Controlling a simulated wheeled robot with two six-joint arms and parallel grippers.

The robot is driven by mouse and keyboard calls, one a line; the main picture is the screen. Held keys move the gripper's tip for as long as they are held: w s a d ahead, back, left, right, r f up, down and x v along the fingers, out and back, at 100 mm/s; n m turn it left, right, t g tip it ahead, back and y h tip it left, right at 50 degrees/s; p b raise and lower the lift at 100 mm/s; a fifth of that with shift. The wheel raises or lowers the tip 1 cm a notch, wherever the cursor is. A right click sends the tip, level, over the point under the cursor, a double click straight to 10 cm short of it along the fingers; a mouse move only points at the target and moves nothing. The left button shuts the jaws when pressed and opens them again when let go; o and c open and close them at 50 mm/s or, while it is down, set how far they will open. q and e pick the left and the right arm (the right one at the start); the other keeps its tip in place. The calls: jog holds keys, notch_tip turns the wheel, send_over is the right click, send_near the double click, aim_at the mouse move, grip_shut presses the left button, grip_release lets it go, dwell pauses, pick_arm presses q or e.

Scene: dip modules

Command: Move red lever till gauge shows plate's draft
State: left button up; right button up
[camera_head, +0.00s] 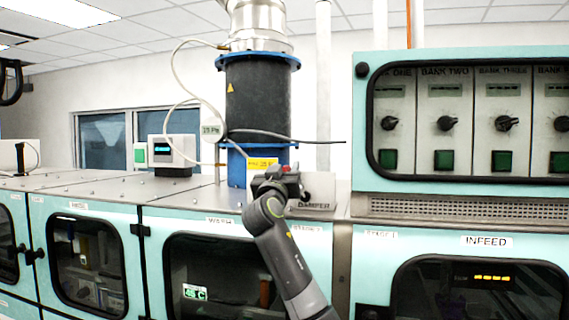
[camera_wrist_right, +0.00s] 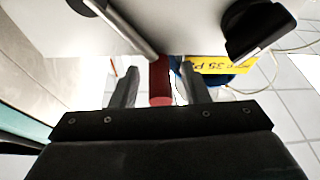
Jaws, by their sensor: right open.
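The red lever (camera_wrist_right: 159,78) lies between the two fingers of my right gripper (camera_wrist_right: 160,92) in the right wrist view, with the fingers open and standing apart on either side of it. In the head view my right gripper (camera_head: 281,182) is at the damper box (camera_head: 312,192) below the blue-flanged duct, largely covering the lever. The yellow plate (camera_head: 263,163) is on the duct's base; in the wrist view the plate (camera_wrist_right: 222,65) shows "35 P" partly cut off. My left gripper is out of view.
The dark duct (camera_head: 258,95) rises behind the gripper, with a pale hose (camera_head: 168,112) to its left. A small display box (camera_head: 173,152) stands on the machine top. A bank panel (camera_head: 460,120) with knobs rises at right. The metal top at left is mostly clear.

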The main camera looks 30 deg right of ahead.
jog(key=shift+w, duration=0.1)
jog(key=shift+c, duration=0.2)
grip_shut()
jog(key=shift+s+d+r+m+g+h+b, duration=0.2)
jog(key=shift+s+d+m+g+h+b, duration=0.15)
jog(key=shift+m+b, duration=0.8)
jog(key=shift+s+d+r+m+g+h+b, duration=0.25)
jog(key=shift+m+g+b, duration=0.2)
jog(key=shift+m+b, duration=0.7)
jog(key=shift+s+d+r+m+g+h+b, duration=0.15)
jog(key=shift+s+d+m+g+h+b, duration=0.4)
jog(key=shift+b, duration=1.05)
jog(key=shift+w+a, duration=0.15)
jog(key=shift+a, duration=0.05)
jog(key=shift+o, duration=0.2)
grip_release()
jog(key=shift+a, duration=0.1)
